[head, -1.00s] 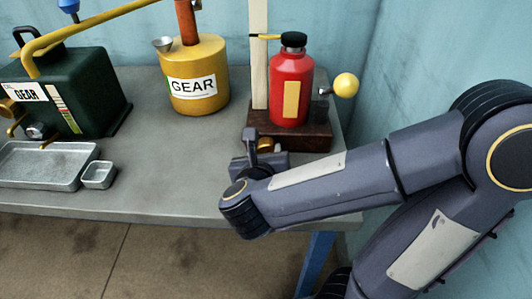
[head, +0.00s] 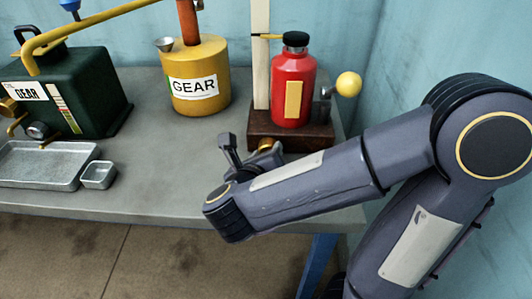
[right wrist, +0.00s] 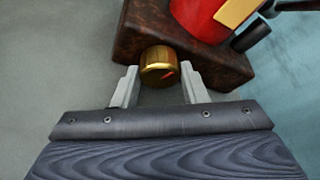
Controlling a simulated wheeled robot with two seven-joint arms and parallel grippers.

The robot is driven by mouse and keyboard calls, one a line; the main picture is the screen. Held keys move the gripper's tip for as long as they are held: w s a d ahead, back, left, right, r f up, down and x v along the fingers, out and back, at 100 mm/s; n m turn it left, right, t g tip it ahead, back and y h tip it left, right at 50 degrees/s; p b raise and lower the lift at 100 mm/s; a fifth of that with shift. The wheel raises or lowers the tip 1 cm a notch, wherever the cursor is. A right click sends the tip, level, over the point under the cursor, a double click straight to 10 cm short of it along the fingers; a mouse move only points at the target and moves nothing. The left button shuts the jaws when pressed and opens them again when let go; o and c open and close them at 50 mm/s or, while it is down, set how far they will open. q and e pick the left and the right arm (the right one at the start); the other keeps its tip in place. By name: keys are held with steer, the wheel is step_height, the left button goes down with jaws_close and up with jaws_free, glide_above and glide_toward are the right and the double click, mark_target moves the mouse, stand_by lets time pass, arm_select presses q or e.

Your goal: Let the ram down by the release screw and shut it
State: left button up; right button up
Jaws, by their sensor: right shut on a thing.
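The red bottle jack (head: 292,92) stands upright on a dark brown block (head: 312,138) at the back right of the table. It has a black top (head: 296,40), which is its ram end, and a yellow label. My right gripper (right wrist: 158,74) is shut on this knob, one finger on each side. In the head view my right gripper (head: 250,151) is partly hidden by its own wrist. My left gripper is not in view.
A pale upright post (head: 261,60) with a yellow pointer stands beside the jack. A yellow-ended lever (head: 348,85) sticks out right. A yellow GEAR can (head: 197,78), a green GEAR container (head: 75,92) and metal trays (head: 45,165) stand left. The middle table is clear.

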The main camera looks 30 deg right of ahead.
steer(key=o, duration=1)
